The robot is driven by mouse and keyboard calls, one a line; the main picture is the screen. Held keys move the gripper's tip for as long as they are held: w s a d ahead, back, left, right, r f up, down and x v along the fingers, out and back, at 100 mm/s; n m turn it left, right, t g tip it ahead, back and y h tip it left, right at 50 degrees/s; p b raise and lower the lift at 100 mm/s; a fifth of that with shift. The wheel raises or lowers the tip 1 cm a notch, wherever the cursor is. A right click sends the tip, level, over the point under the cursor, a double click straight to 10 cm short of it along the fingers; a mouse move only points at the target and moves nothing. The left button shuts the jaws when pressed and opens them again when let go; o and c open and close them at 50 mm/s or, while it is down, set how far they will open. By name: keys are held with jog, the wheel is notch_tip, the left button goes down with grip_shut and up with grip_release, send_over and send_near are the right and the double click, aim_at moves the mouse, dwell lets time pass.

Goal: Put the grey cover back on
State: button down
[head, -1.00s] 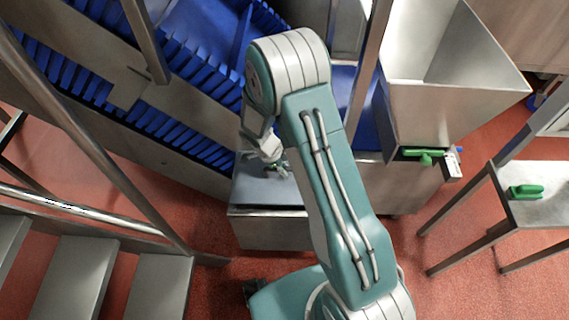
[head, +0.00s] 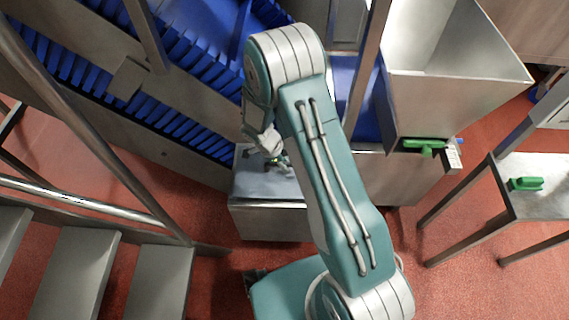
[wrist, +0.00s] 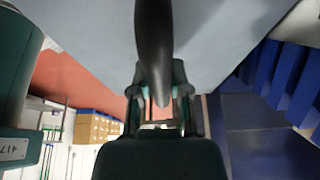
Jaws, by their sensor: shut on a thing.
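The grey cover (head: 258,186) is a flat grey panel at the top of a low steel box, below the blue conveyor. It fills the top of the wrist view (wrist: 225,35), close to my gripper. A dark bar-like handle (wrist: 154,45) stands out in front of it. My gripper (wrist: 160,105) is shut on this handle, with the fingers on both sides of it. In the head view my gripper (head: 276,163) is small and partly hidden by my wrist. Whether the cover rests fully on the box cannot be told.
A steel box (head: 268,223) is under the cover. The blue slatted conveyor (head: 150,105) rises at the left. A steel hopper (head: 455,90) with a green handle (head: 423,146) stands right. A steel table (head: 540,195) is far right, and steps (head: 80,275) with a handrail are left.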

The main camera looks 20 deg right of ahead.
dwell(0.4)
jog(key=shift+f, duration=0.2)
jog(key=shift+f, duration=0.85)
dwell(1.6)
jog(key=shift+c, duration=0.6)
grip_release()
jog(key=shift+r, duration=0.15)
jog(key=shift+v, duration=3.45)
